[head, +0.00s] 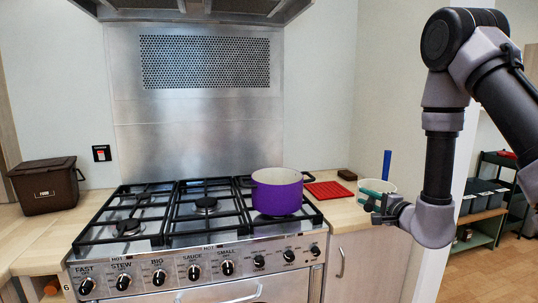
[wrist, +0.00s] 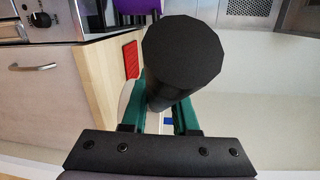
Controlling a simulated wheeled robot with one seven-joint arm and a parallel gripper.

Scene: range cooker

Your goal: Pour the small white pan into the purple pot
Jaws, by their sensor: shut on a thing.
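My gripper (head: 372,199) is at the pan's near side. In the wrist view its green fingers (wrist: 172,118) are shut on the pan's thick black handle (wrist: 183,60), which hides most of the pan. I cannot tell whether the pan touches the counter.
A red trivet (head: 329,190) and a small dark block (head: 347,175) lie on the counter between pot and pan. A blue upright thing (head: 386,164) stands at the pan. A brown food bin (head: 47,185) is far left. The left burners are empty.

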